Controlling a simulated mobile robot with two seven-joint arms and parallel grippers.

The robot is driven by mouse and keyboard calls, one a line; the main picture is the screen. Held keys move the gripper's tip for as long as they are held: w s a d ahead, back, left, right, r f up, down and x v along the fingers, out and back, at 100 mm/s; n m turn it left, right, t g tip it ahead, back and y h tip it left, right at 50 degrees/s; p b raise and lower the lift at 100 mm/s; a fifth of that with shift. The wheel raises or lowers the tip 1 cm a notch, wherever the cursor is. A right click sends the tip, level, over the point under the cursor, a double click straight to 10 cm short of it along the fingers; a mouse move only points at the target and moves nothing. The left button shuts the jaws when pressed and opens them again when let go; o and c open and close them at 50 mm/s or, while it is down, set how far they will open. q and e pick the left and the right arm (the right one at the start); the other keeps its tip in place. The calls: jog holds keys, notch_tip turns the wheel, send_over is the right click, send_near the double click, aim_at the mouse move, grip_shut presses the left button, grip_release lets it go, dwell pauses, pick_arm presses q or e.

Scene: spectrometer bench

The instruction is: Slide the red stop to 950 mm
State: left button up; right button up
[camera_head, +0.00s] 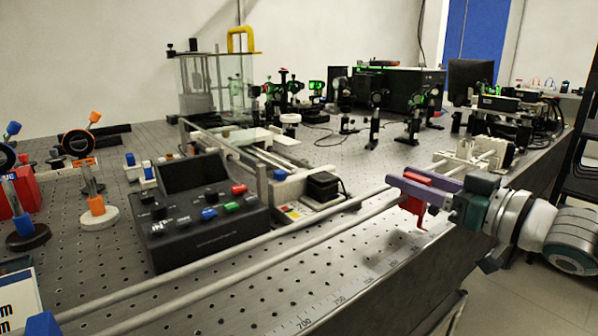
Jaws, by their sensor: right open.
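The red stop (415,210) sits on the pair of long metal rods (240,258) along the front of the bench. My right gripper (407,187) comes in from the right, with its purple fingers level with the stop. The fingers are apart, and red shows between them and below them. They hide part of the stop, and I cannot tell whether they touch it. A printed scale (322,311) runs along the bench's front edge. I can read 700 and, less clearly, 750; the marks near the stop are too small to read. My left gripper is not in view.
A black control box (205,215) with coloured buttons stands behind the rods. A white block (492,152) stands at the rods' far end. Optical mounts (375,118) stand farther back. Posts with orange parts (97,205) are at the left. The perforated bench top before the rods is clear.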

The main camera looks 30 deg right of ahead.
aim_at(429, 185)
jog(key=s, duration=0.4)
jog(key=s+p, duration=0.1)
jog(key=s, duration=0.1)
jog(key=shift+s+d, duration=0.15)
jog(key=shift+d, duration=0.1)
